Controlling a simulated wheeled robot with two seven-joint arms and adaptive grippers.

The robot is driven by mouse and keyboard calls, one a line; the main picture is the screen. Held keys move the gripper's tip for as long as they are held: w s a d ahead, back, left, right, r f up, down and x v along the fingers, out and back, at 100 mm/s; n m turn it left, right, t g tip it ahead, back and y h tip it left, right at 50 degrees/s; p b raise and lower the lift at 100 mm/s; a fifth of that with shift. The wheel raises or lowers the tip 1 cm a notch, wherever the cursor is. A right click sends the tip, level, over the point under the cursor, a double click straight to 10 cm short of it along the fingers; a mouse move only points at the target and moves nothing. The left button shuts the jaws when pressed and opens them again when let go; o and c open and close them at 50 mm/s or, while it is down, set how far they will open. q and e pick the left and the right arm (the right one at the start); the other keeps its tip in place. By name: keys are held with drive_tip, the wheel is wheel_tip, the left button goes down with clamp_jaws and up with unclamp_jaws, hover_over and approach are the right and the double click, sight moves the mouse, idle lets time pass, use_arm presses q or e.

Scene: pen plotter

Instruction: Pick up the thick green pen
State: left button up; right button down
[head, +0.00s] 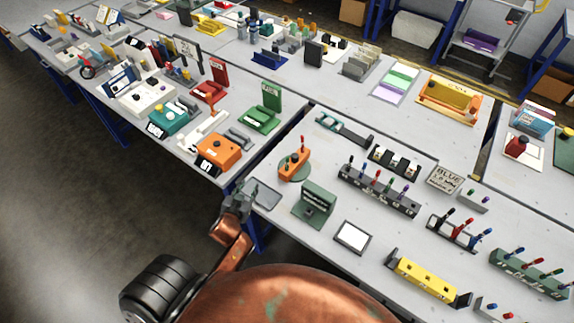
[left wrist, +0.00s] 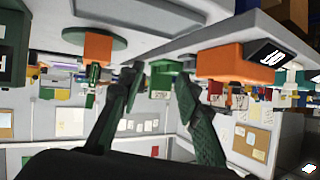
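My left gripper (head: 238,203) is at the near left edge of the pen table, close to a flat grey tray (head: 263,194). In the left wrist view its two fingers (left wrist: 160,110) are spread apart with nothing between them. Several pens with coloured tops stand in a long dark rack (head: 378,192), including a green-topped pen (head: 388,183). A grey block (head: 472,201) holds another small green-topped pen (head: 471,191). I cannot tell which green pen is the thick one. My right gripper is not in view.
An orange plotter-like piece (head: 293,165) on a green disc and a dark green stand (head: 314,204) are near my left gripper. A white-faced panel (head: 352,237), a yellow block (head: 427,278) and more racks (head: 457,232) lie to the right. Floor is clear at left.

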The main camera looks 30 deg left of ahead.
sight(287, 161)
use_arm(q)
drive_tip(key=w+d+r+m+t+h, duration=0.1)
drive_tip(key=w+d+t+h, duration=0.1)
drive_tip(key=w, duration=0.3)
drive_tip(key=w+d+r+m+t+h, duration=0.1)
drive_tip(key=w+d+t+h, duration=0.1)
drive_tip(key=w, duration=0.4)
drive_tip(key=w+d+r+m+t+h, duration=0.2)
drive_tip(key=w+d, duration=0.1)
drive_tip(key=w, duration=0.3)
drive_tip(key=shift+w+d, duration=0.2)
drive_tip(key=shift+d, duration=0.1)
drive_tip(key=shift+c, duration=0.7)
clamp_jaws()
